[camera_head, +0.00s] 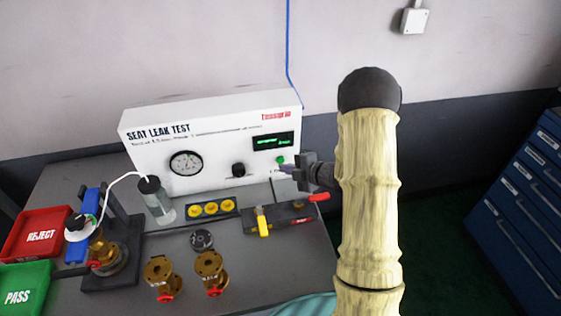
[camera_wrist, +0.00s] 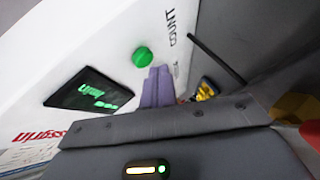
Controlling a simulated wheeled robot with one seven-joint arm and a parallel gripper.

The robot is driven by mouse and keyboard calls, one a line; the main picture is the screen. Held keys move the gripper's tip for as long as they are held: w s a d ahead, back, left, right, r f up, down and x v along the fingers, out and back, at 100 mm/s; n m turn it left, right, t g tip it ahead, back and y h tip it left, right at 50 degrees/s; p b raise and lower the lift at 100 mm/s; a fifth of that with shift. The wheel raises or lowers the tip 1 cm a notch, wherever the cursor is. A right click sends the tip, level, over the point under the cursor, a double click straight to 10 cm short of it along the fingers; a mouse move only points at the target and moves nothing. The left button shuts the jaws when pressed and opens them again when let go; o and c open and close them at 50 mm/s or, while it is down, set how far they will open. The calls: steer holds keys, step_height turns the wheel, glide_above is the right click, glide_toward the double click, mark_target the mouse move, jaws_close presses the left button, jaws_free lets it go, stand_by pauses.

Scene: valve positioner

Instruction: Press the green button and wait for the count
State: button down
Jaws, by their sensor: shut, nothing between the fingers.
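The green button (camera_head: 281,160) sits on the right part of the white seat leak test panel (camera_head: 215,172), below the dark display (camera_head: 273,141). In the wrist view the green button (camera_wrist: 143,57) stands out of the panel beside the word COUNT, near the lit green display (camera_wrist: 88,93). My gripper (camera_head: 284,168) is shut and empty at the panel's right end. In the wrist view its purple fingertips (camera_wrist: 158,74) are together just beside the button; I cannot tell whether they touch it. The display digits are too small to read.
Blue drawers (camera_head: 525,200) stand right.

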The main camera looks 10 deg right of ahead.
steer(key=shift+w, duration=0.3)
steer(key=shift+w, duration=0.45)
stand_by(0.8)
steer(key=shift+s+b, duration=0.45)
steer(key=shift+s, duration=0.4)
steer(key=shift+s, duration=0.15)
steer(key=s+b, duration=0.1)
steer(key=s, duration=0.3)
steer(key=shift+s+b, duration=0.35)
steer(key=shift+b, duration=0.05)
steer(key=shift+r, duration=0.1)
stand_by(0.3)
